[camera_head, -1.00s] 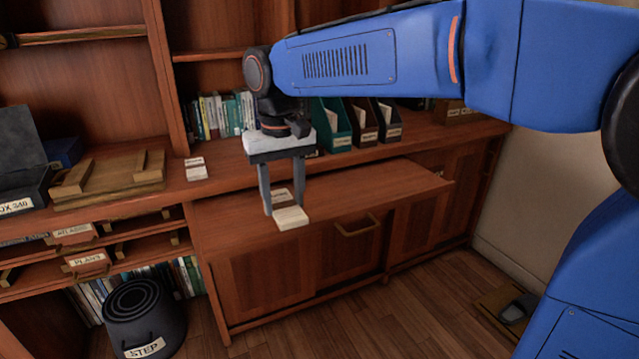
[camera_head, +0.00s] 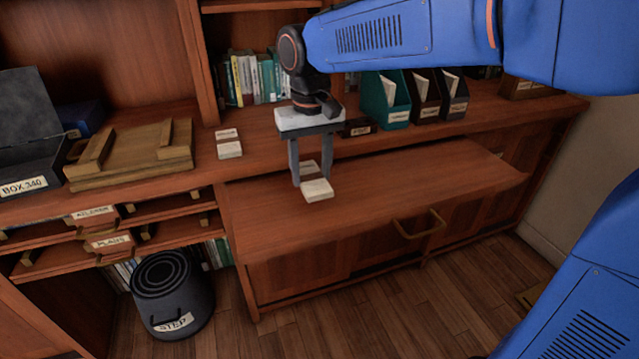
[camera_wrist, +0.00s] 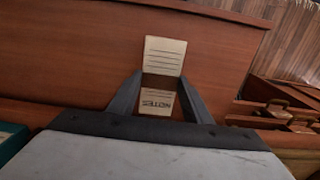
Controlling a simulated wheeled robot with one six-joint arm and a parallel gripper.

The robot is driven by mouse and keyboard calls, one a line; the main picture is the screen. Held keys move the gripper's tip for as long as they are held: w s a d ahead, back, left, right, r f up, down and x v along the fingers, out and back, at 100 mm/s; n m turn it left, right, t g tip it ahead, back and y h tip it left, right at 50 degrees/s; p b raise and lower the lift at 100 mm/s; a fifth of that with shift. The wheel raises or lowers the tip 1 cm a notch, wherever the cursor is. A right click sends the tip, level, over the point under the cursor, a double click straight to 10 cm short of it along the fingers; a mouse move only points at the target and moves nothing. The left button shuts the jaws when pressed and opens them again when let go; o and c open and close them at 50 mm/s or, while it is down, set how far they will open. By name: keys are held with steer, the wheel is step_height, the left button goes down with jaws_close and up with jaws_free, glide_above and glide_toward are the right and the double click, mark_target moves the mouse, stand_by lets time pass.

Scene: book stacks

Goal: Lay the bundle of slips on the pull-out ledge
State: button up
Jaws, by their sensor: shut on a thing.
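The bundle of slips (camera_head: 317,190) is a small cream pad with a dark band across its middle. My gripper (camera_head: 312,179) points down and is shut on the bundle, one finger on each side. The bundle is over the pull-out ledge (camera_head: 400,197), a wide reddish-brown board; I cannot tell whether it touches. In the wrist view the bundle (camera_wrist: 165,56) shows ruled lines and a "NOTES" label between the fingertips (camera_wrist: 160,85), with the ledge (camera_wrist: 80,65) behind it.
A similar pair of labelled slips (camera_head: 229,149) lies on the counter. A wooden tray (camera_head: 135,155), an open box (camera_head: 30,150) and upright file holders (camera_head: 388,100) also stand there. A dark step stool (camera_head: 170,293) is on the floor. The ledge's right side is bare.

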mark_target(311, 178)
steer(key=shift+f, duration=2.35)
steer(key=shift+f, duration=0.1)
steer(key=o, duration=1.1)
steer(key=shift+c, duration=0.2)
step_height(311, 178, up, 12)
steer(key=shift+r, duration=0.15)
steer(key=shift+d, duration=0.1)
